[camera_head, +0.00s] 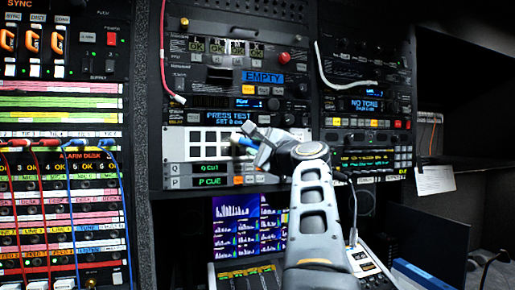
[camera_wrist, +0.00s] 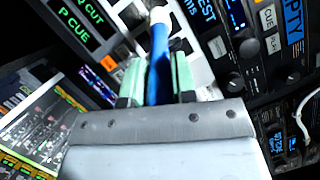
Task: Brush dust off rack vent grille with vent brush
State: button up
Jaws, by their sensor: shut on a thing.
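My gripper (camera_head: 252,146) is at the rack in the head view, in front of a pale panel (camera_head: 185,151) with rows of dark square openings. In the wrist view its green-padded fingers (camera_wrist: 158,82) are shut on a blue-handled brush (camera_wrist: 159,55) with a pale tip. The brush also shows in the head view (camera_head: 243,140), pointing left toward the panel openings. I cannot tell whether the tip touches the panel. The panel also shows in the wrist view (camera_wrist: 205,27), around the brush tip. I cannot make out dust, or say for certain that this panel is the vent grille.
A red cable (camera_head: 163,60) and a white cable (camera_head: 325,70) hang on the rack front. A patch bay (camera_head: 75,158) with red and blue cords stands at left. A lit screen (camera_head: 250,222) and a sloped console (camera_head: 250,275) lie below my arm.

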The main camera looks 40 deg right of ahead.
jog(key=shift+s+a+b, duration=0.25)
jog(key=shift+s+a, duration=0.15)
jog(key=shift+s, duration=0.35)
jog(key=shift+s+a+b, duration=0.2)
jog(key=shift+s+a, duration=0.2)
jog(key=shift+s, duration=0.35)
jog(key=shift+s+a+b, duration=0.25)
jog(key=shift+s+a, duration=0.15)
jog(key=shift+s, duration=0.45)
jog(key=shift+s+a+b, duration=0.25)
jog(key=shift+s+a, duration=0.1)
jog(key=shift+s, duration=0.3)
jog(key=shift+s+a+b, duration=0.2)
jog(key=shift+s+a, duration=0.1)
jog(key=shift+s, duration=0.3)
jog(key=shift+r, duration=0.1)
